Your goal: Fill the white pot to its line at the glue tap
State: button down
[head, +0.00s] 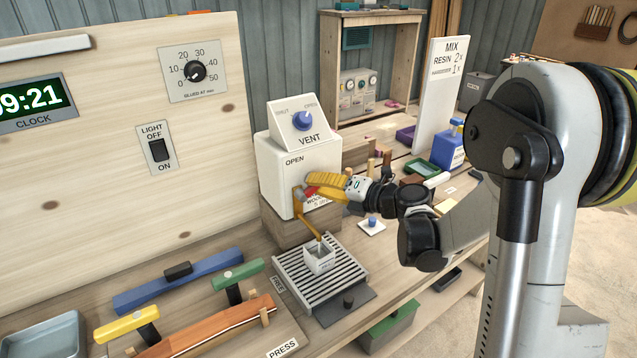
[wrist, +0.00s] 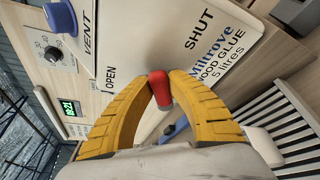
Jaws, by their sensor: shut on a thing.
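The white glue container (head: 280,170), labelled wood glue, stands on a wooden block with OPEN and SHUT marks on its face. My gripper (head: 312,192) is shut on the red tap handle (wrist: 160,88); the handle's exact setting is unclear. A brown spout (head: 309,226) slopes down from the tap to the white pot (head: 319,262). The pot stands upright on the slatted grate (head: 345,272), with the spout end over it. I cannot tell whether glue flows, nor see the pot's line or level. The blue vent knob (head: 302,121) sits above the container, between SHUT and OPEN labels.
A clock (head: 35,102), a dial (head: 195,71) and a light switch (head: 159,150) are on the wooden panel at left. Clamps and a press with a curved wooden strip (head: 215,330) fill the front bench. A blue jug (head: 450,148) and small trays stand at the right.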

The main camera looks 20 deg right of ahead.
jog(key=shift+a+r+n+h+p, duration=0.25)
jog(key=shift+r+n+h+p, duration=0.1)
jog(key=shift+n, duration=0.35)
jog(key=c, duration=1.3)
grip_release()
jog(key=shift+o, duration=0.2)
jog(key=v, duration=1.2)
